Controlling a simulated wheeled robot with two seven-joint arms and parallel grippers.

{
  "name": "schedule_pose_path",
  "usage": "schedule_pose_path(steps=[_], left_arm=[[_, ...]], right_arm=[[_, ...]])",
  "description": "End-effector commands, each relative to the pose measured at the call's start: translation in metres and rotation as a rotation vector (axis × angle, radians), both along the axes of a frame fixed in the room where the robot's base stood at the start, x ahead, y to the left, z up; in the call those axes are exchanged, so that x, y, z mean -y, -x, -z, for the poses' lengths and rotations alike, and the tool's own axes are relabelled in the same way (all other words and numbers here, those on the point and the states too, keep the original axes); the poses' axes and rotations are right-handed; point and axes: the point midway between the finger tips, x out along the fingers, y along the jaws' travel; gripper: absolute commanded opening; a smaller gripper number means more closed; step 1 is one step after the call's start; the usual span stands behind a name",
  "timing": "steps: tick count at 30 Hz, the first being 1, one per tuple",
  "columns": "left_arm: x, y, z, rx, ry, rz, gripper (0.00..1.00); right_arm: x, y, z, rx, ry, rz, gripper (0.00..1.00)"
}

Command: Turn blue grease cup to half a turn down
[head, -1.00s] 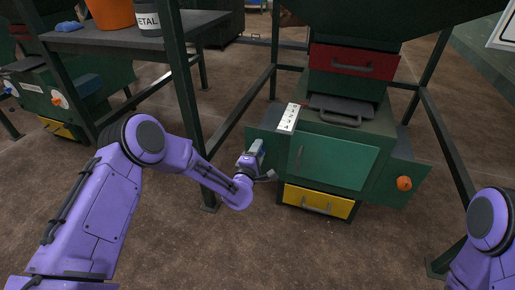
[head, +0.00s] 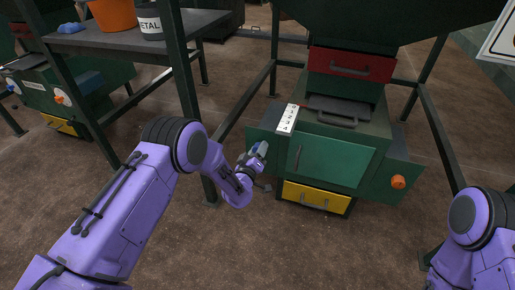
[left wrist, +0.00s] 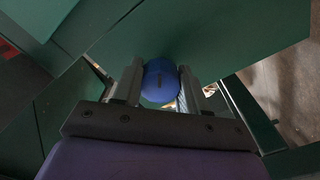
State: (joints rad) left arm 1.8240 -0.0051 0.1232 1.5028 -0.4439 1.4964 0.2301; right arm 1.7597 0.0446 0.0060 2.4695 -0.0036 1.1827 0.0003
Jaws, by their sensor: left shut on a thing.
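The blue grease cup (left wrist: 160,80) is a round blue knob with a short dark mark on its face, seen in the left wrist view. My left gripper (left wrist: 159,88) is shut on it, with one finger on each side. In the head view my left gripper (head: 256,156) is at the left side of the green machine (head: 335,158), and the cup is hidden there. My right arm shows at the lower right of the head view; its gripper is out of the picture.
A numbered white plate (head: 288,118) sits on the machine's left top edge. An orange knob (head: 398,182) is on its right side. A red drawer (head: 350,65) and a yellow drawer (head: 317,197) are on its front. Dark frame legs stand around it. A table (head: 150,43) with containers is at left.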

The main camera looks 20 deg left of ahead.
Motion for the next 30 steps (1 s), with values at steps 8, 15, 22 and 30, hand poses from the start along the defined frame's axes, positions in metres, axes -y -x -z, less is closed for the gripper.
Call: schedule_pose_path(steps=[8,15,22,30], left_arm=[[0.000,0.000,-0.001,0.008,-0.262,0.002,0.12],[0.000,0.000,0.000,0.016,-0.489,0.003,0.12],[0.000,0.000,0.001,0.022,-0.683,0.002,0.12],[-0.001,0.000,0.001,0.028,-0.845,0.002,0.12]], right_arm=[[0.001,-0.002,-0.009,0.018,0.007,0.012,0.00],[0.001,-0.002,-0.014,0.018,0.008,0.011,0.00],[0.001,-0.002,-0.016,0.018,0.008,0.011,0.00],[0.001,-0.003,-0.017,0.017,0.008,0.010,0.00]])
